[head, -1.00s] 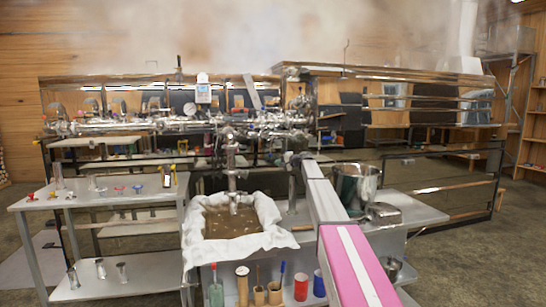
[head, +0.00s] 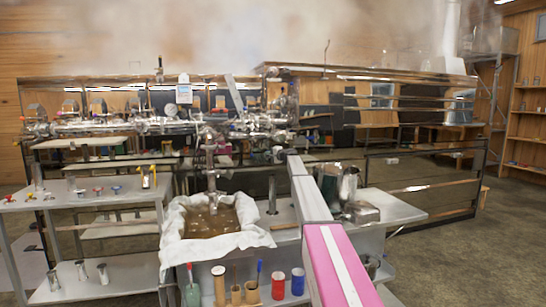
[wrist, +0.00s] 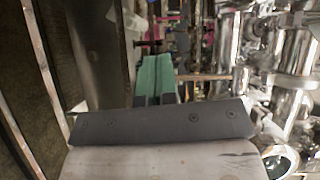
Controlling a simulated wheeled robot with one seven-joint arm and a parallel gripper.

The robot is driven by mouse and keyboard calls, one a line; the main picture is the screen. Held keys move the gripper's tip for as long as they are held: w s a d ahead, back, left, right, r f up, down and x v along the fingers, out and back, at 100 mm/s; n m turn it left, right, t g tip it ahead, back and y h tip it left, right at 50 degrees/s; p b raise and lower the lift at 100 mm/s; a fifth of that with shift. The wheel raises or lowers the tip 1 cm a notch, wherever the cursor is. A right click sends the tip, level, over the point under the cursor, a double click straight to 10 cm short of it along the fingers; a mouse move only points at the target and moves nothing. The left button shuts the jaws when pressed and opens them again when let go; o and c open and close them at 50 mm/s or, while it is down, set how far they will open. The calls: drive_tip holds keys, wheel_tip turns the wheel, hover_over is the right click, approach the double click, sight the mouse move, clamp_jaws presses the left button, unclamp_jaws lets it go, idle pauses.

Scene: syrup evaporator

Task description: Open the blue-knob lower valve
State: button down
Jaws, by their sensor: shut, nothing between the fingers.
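My arm reaches from the bottom of the head view toward the shiny pipes and valves (head: 255,122) of the evaporator. Its far end is small and partly lost against the metal there. In the wrist view, the green fingers of my gripper (wrist: 155,62) are together with nothing held between them. Shiny pipework (wrist: 290,70) stands close on the right of the fingers. A thin brownish bar (wrist: 205,77) shows just right of them. I cannot clearly make out a blue knob on a lower valve in either view; my arm may hide it.
A cloth-lined basin (head: 245,236) of brown liquid stands below a vertical spout (head: 211,180). Steel pots (head: 345,187) stand right of my arm. A metal shelf (head: 70,204) with small cups and coloured knobs is at left. Steam hangs above the evaporator; open floor lies at right.

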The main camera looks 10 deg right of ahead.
drive_tip(key=w+a, duration=0.3)
drive_tip(key=a, duration=0.3)
drive_tip(key=shift+f, duration=0.35)
drive_tip(key=shift+a, duration=0.25)
